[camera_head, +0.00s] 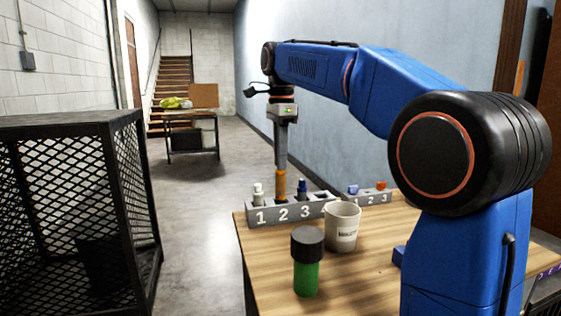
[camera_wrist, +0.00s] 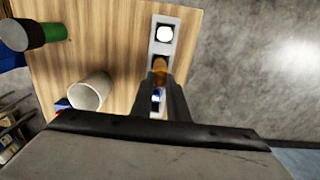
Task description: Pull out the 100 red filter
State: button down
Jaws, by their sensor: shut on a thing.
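My gripper (camera_head: 281,170) points straight down, shut on an orange-brown piece (camera_head: 281,186) at slot 2 of a grey rack (camera_head: 318,211) numbered 1, 2, 3. The piece also shows between the fingers in the wrist view (camera_wrist: 159,67). Its lower end meets the rack; I cannot tell how deep it sits. A white-topped piece (camera_head: 258,193) stands in slot 1 and a dark blue one (camera_head: 302,188) in slot 3. A smaller orange-red piece (camera_head: 381,185) is at position 3 of a second grey rack (camera_head: 368,198). No "100 red" label is legible.
A white mug (camera_head: 342,227) stands close in front of the numbered rack. A green bottle with a black cap (camera_head: 306,265) is nearer on the wooden table (camera_head: 265,250). A blue piece (camera_head: 353,189) sits on the second rack. A black mesh cage (camera_head: 75,215) stands left.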

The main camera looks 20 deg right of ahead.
jog(key=shift+r, duration=1.15)
